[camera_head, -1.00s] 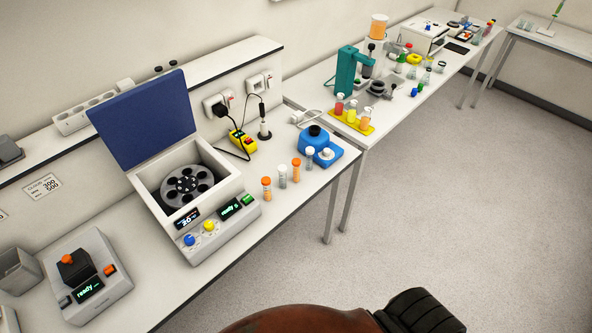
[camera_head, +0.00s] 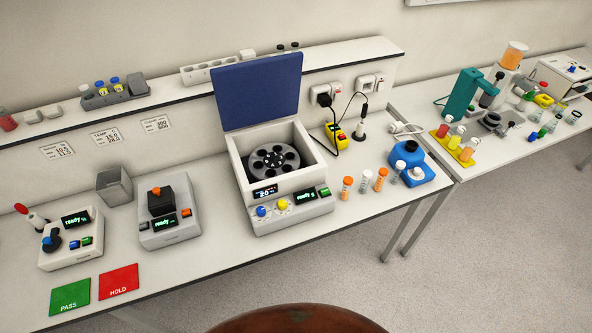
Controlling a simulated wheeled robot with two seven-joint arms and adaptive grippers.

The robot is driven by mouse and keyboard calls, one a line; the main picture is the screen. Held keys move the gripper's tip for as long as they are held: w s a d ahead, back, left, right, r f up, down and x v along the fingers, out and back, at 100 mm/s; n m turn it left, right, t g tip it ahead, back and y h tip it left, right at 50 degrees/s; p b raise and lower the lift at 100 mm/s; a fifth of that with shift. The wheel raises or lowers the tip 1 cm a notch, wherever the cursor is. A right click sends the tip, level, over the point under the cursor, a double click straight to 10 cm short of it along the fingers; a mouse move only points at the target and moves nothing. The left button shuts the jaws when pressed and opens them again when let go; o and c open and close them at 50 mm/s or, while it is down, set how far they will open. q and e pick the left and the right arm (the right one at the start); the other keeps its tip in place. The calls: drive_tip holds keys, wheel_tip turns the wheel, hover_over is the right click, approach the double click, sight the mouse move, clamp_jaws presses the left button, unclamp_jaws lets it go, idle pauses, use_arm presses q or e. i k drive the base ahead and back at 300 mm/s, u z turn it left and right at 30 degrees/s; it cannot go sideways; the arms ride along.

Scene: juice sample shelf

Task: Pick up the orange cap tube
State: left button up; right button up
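Two tubes with orange caps stand upright on the bench in the head view. The nearer orange cap tube (camera_head: 346,190) is just right of the centrifuge's front corner. The other orange cap tube (camera_head: 380,181) stands farther right. A tube with a pale cap (camera_head: 365,183) stands between them, and another pale-capped tube (camera_head: 398,172) stands to the right, beside the blue device. Neither of my grippers is in view, so I cannot see whether they hold anything.
The open centrifuge (camera_head: 290,212) with its blue lid (camera_head: 257,90) raised stands left of the tubes. A blue device (camera_head: 416,165) stands right of them. The bench's front edge is close before the tubes. Green PASS (camera_head: 70,296) and red HOLD (camera_head: 118,282) mats lie at left.

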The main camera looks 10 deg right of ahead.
sight(383, 172)
drive_tip(key=u, duration=0.35)
drive_tip(key=k, duration=0.35)
drive_tip(key=z, duration=1.5)
drive_tip(key=i, duration=1.4)
drive_tip(key=u, duration=0.85)
